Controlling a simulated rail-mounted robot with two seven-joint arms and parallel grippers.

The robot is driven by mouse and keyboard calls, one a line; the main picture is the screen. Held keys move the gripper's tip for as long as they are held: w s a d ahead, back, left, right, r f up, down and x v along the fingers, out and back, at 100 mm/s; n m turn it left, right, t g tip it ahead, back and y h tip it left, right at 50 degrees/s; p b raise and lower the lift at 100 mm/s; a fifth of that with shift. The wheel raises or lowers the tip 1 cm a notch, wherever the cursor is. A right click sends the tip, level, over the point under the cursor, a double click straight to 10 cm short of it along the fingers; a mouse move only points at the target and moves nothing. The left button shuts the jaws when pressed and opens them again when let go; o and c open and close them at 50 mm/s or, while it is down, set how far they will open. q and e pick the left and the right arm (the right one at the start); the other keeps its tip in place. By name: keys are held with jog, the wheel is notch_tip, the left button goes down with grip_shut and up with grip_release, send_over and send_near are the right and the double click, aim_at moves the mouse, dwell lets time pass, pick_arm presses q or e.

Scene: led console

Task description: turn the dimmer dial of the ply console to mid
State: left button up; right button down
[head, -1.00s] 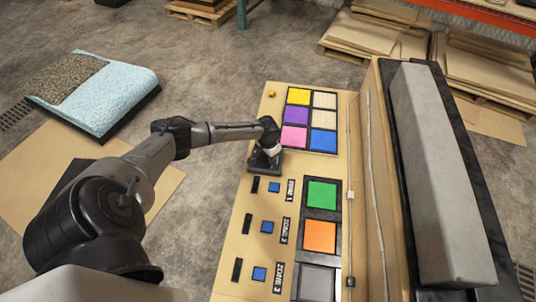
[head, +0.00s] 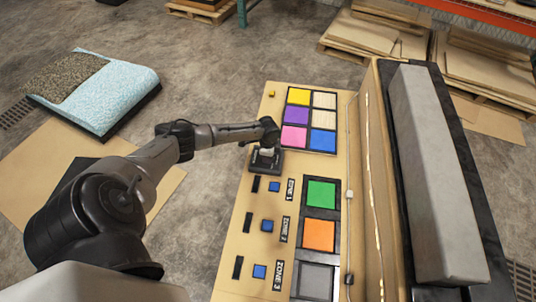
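The ply console (head: 232,220) stands in the middle of the head view. A dark dimmer unit (head: 262,166) sits on its upper left part, above the zone switches. A small pale part (head: 266,152), which looks like the dial, shows at the unit's far side. My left gripper (head: 268,146) reaches in from the left and points down over it. The wrist hides much of the dial and the fingertips, so I cannot tell whether they touch it or how it is turned. My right gripper is not in view.
Colour tiles (head: 309,120) lie beyond the dimmer. Blue zone switches (head: 267,226) and a green panel (head: 321,194) lie nearer. A light strip (head: 378,220) with glowing warm spots runs along the upright board. A long grey block (head: 440,180) lies to the right.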

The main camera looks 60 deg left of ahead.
pick_arm(q)
jog(key=shift+w+m, duration=0.1)
jog(key=shift+m, duration=1.6)
jog(key=shift+r+m, duration=0.1)
jog(key=shift+m, duration=0.2)
jog(key=o, duration=0.9)
jog(key=shift+r+p, duration=0.75)
jog(key=shift+r, duration=6.1)
